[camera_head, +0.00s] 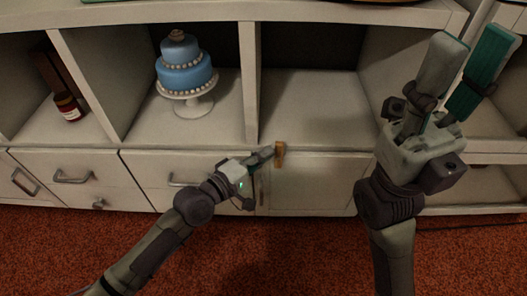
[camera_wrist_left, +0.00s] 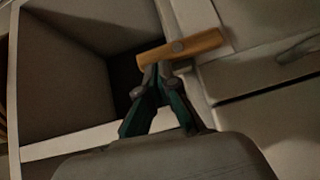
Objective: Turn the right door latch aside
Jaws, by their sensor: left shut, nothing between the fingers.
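The door latch is a small wooden bar (camera_head: 279,153) at the top edge of a white cabinet door (camera_head: 318,186) in the head view. It stands upright there, across the shelf edge. In the left wrist view the latch (camera_wrist_left: 195,44) shows a round pivot near its middle. My left gripper (camera_head: 268,153) is shut and empty, just left of the latch. In the left wrist view its fingertips (camera_wrist_left: 157,70) are right at the latch's edge; whether they touch cannot be told. My right gripper (camera_head: 476,38) is open and empty, raised at the right, apart from the latch.
A blue tiered cake (camera_head: 185,68) on a white stand (camera_head: 188,99) sits in the compartment above left. A small jar (camera_head: 68,107) stands farther left. Drawers with handles (camera_head: 187,181) line the cabinet left of the door. The compartment above the door looks empty.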

